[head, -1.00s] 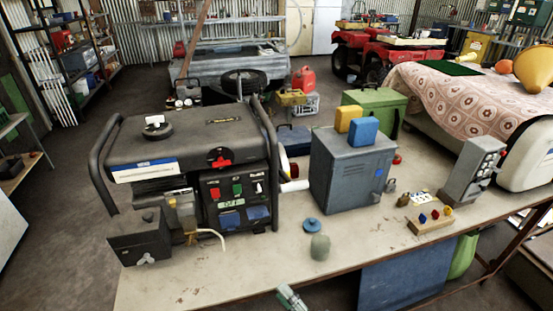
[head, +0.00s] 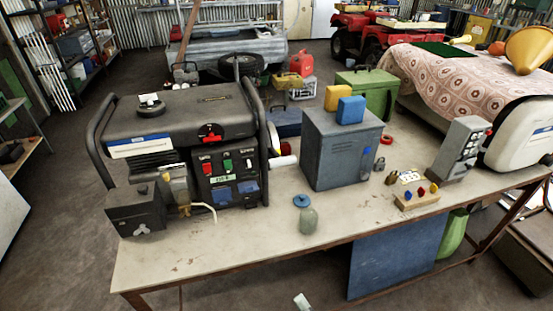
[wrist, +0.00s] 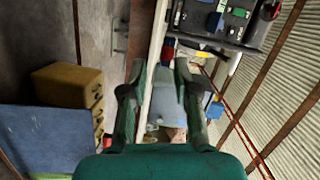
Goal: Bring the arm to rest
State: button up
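My gripper (wrist: 160,72) shows in the wrist view as two green fingers spread apart, with a teal body below them. It is open, and I see nothing held between the fingers. The pale bench edge runs up behind them. In the head view only a small pale piece shows at the bottom edge, in front of the bench; it may be part of my arm, but I cannot tell. The rest of the arm is out of that view.
The bench (head: 240,245) carries a black generator (head: 190,150), a grey cabinet (head: 340,155), a glass jar (head: 308,222) and a switch block (head: 417,197). A blue panel (head: 400,255) stands below its front edge. Open floor (head: 60,190) lies to the left.

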jog(key=s+d+f+n+h, duration=0.2)
jog(key=s+d+h, duration=0.15)
jog(key=s, duration=0.35)
jog(key=s+d+f+n+h, duration=0.1)
jog(key=s+d+h, duration=0.1)
jog(key=s+d, duration=0.45)
jog(key=s+d+r+n+h, duration=0.1)
jog(key=s+r+n, duration=0.2)
jog(key=s, duration=0.4)
jog(key=s+d+r+n+h, duration=0.1)
jog(key=s+r+n, duration=0.3)
jog(key=s, duration=0.4)
jog(key=shift+r, duration=0.2)
